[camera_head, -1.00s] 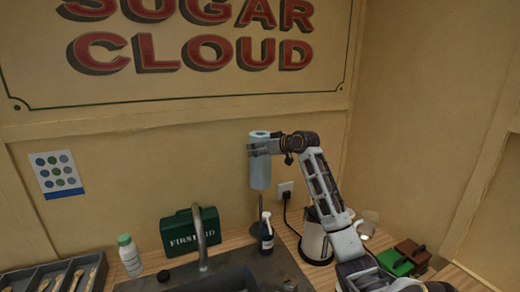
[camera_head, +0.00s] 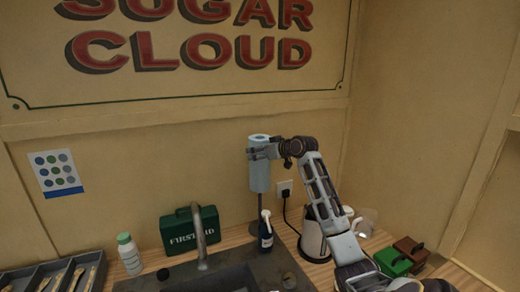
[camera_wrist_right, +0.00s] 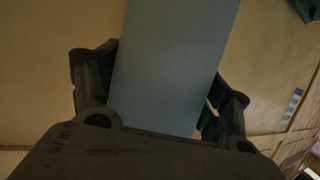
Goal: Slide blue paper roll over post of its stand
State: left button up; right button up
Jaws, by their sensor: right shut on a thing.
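The blue paper roll (camera_head: 260,178) is upright in the head view, against the back wall's lower part. My right gripper (camera_head: 259,151) is shut on its upper part. The right wrist view shows the roll (camera_wrist_right: 172,70) between the two fingers (camera_wrist_right: 160,100). The stand's thin dark post (camera_head: 260,203) shows below the roll's lower end, in line with it. Whether the post's top is inside the roll's core is hidden. The stand's base (camera_head: 257,228) is on the counter, partly behind a dark spray bottle. My left gripper is not in view.
A faucet (camera_head: 201,235), a green first-aid box (camera_head: 188,230) and a white bottle (camera_head: 129,253) are to the left. A kettle (camera_head: 313,240) stands at right under my arm.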

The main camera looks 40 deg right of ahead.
jog(key=shift+f+b, duration=4.75)
jog(key=shift+f, duration=5.1)
jog(key=o, duration=1.5)
